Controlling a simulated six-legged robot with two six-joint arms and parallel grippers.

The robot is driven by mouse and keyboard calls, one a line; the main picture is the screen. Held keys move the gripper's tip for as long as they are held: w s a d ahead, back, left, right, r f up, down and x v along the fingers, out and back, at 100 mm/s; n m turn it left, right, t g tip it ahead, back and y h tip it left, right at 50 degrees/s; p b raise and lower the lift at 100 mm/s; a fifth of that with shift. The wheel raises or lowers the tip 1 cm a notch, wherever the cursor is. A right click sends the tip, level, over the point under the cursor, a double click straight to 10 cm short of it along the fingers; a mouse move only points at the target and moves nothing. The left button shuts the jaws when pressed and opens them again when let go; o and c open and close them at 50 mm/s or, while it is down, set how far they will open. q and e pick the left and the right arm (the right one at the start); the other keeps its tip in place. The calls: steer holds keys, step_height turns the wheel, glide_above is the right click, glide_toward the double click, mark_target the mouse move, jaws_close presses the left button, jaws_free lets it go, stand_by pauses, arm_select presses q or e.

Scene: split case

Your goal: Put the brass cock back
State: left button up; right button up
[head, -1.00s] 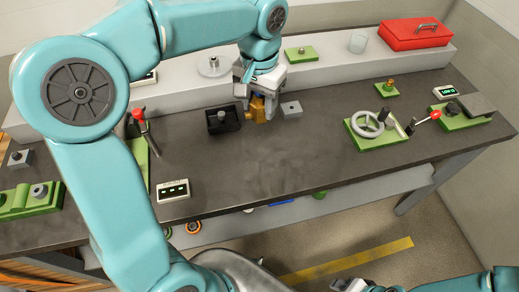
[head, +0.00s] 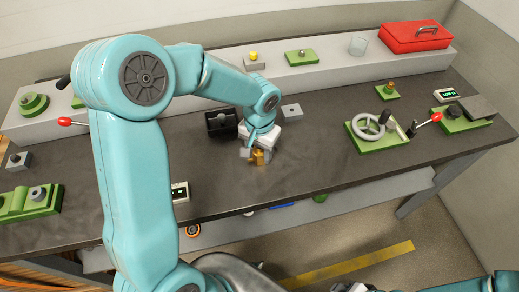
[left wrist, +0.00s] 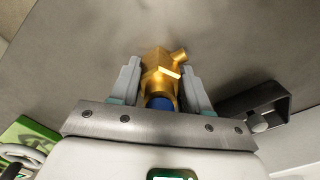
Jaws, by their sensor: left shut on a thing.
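The brass cock (head: 258,157) is gold-coloured, with a short side stub, and shows large in the left wrist view (left wrist: 160,68). My left gripper (head: 252,154) is shut on it; in the left wrist view the grey fingers stand on both sides of it, with a blue part (left wrist: 160,103) between them. The gripper is over the middle of the dark bench, in front of a black open tray (head: 236,126). I cannot tell how high the cock is above the bench. Grey parts at the bottom edge of the head view may be my right gripper (head: 355,287); its fingers are unclear.
A grey block (head: 291,112) lies right of the tray. A green base with a handwheel (head: 368,126) stands to the right. A raised grey shelf (head: 330,76) with a red box (head: 415,38) runs along the back. The bench between gripper and handwheel is clear.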

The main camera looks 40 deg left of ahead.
arm_select(q)
steer(key=shift+s, duration=0.1)
steer(key=shift+f+b, duration=0.15)
steer(key=shift+b, duration=0.15)
steer(key=o, duration=1.1)
steer(key=shift+r, duration=0.2)
step_height(320, 180, up, 12)
steer(key=shift+f+p, duration=0.2)
steer(key=shift+p, duration=0.3)
steer(key=shift+r, duration=0.25)
